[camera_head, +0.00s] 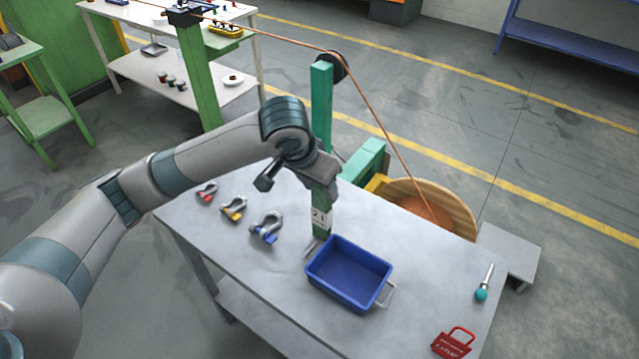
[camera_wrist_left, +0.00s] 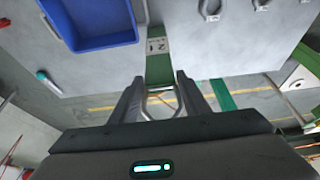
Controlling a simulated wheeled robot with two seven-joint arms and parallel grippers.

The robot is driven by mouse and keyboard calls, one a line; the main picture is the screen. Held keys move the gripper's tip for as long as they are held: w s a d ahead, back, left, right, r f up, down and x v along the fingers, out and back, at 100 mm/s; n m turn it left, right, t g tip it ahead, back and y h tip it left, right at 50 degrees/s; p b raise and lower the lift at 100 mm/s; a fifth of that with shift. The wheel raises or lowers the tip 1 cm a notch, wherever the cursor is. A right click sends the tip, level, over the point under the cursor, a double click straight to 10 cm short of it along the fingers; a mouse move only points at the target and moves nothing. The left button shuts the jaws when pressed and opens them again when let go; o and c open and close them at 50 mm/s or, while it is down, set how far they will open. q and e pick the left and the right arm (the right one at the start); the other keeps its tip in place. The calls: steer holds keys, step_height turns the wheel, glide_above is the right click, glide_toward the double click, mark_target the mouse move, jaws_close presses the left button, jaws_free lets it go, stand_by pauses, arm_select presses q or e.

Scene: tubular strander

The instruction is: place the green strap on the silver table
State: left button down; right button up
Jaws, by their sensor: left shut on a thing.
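The green strap (camera_head: 321,230) hangs down from my left gripper (camera_head: 321,180) in the head view, with a white tag marked 21 on it. Its lower end is just behind the blue bin, over the silver table (camera_head: 215,260); I cannot tell whether it touches the top. In the left wrist view the strap (camera_wrist_left: 160,70) runs away beyond the fingers, and a silver metal loop sits between the fingertips of my left gripper (camera_wrist_left: 159,93). The left gripper is shut on the strap. My right gripper is not in view.
On the table are a blue bin (camera_head: 347,273), several shackles (camera_head: 267,228), a red lockout tag (camera_head: 453,343) and a teal-ended tool (camera_head: 482,293). A green post (camera_head: 321,105) and a wooden reel (camera_head: 440,205) stand behind.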

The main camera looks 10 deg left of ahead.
arm_select(q)
steer(key=c, duration=1)
jaws_free()
steer(key=shift+f, duration=0.1)
steer(key=shift+s+r, duration=0.1)
steer(key=shift+r, duration=0.45)
steer(key=shift+b+v, duration=1.5)
steer(key=shift+v, duration=4.1)
